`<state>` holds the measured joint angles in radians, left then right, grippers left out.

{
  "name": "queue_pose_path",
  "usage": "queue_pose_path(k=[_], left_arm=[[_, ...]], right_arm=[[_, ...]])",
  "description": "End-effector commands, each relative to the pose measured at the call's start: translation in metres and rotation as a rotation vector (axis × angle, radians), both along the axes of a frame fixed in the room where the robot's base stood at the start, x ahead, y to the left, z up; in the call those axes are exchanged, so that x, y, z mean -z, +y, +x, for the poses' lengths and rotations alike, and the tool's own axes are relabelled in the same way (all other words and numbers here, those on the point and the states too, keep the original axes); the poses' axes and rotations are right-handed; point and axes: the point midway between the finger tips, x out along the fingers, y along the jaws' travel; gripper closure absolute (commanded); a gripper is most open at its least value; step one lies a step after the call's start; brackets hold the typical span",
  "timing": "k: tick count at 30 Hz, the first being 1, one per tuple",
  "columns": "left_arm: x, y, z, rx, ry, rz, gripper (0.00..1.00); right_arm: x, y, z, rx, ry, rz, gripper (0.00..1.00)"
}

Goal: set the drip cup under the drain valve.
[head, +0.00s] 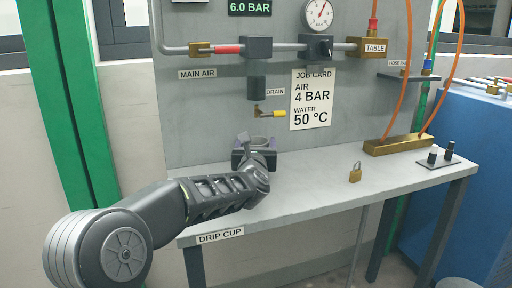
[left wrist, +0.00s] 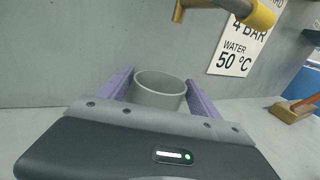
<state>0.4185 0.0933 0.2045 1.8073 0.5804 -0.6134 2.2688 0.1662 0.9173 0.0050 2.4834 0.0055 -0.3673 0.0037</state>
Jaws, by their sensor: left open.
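The drip cup (head: 262,141) is a small grey open-topped cup on the bench near the back panel, below the drain valve (head: 259,110) with its brass spout and yellow handle. In the left wrist view the cup (left wrist: 160,92) stands upright between my two purple fingers, with a visible gap to the right finger. My left gripper (head: 255,152) is open around the cup. The drain valve's brass outlet (left wrist: 178,12) shows above and beyond the cup there. The cup's lower part is hidden by the gripper. My right gripper is not in view.
A brass padlock (head: 355,173) stands mid-bench. A brass manifold (head: 398,145) with orange hoses and a small dark plate with pegs (head: 438,161) are to the right. A DRIP CUP label (head: 220,236) is on the front edge. The bench front is mostly clear.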

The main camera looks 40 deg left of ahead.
Motion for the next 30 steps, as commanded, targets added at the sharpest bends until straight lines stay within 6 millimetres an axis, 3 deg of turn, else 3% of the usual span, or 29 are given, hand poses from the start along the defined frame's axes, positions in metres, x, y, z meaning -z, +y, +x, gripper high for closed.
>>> queue_pose_path(k=[8,21,30], left_arm=[[-0.002,-0.013,-0.02,0.001,0.0,0.001,0.27],[-0.003,-0.059,-0.091,0.001,-0.002,0.0,0.27],[-0.001,-0.065,-0.101,0.0,0.0,0.0,0.27]], right_arm=[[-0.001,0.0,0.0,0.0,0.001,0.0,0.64],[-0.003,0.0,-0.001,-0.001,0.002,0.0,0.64],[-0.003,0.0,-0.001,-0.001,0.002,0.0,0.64]])
